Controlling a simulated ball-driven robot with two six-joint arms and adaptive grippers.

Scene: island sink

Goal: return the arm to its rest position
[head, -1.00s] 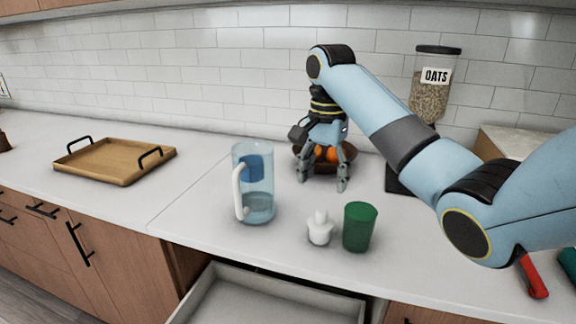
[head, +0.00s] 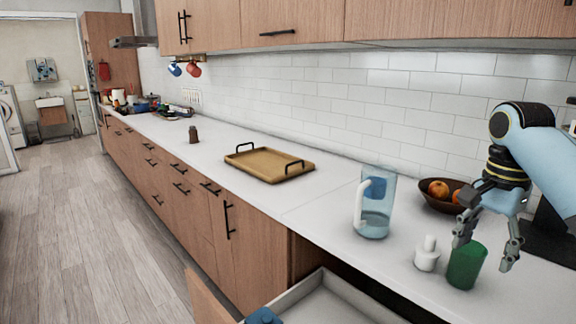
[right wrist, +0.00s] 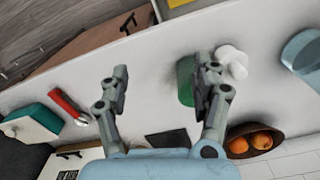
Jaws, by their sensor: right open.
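My right gripper (head: 487,250) hangs from its arm at the right of the head view, fingers down, spread and empty. One finger overlaps the top of a green cup (head: 466,270) there; I cannot tell whether they touch. The right wrist view shows the open fingers (right wrist: 162,74) with white counter between them. The green cup (right wrist: 185,88) is partly hidden behind one finger. My left gripper is not seen.
A wooden tray (head: 268,165) lies farther left. An open drawer (head: 335,296) juts out below.

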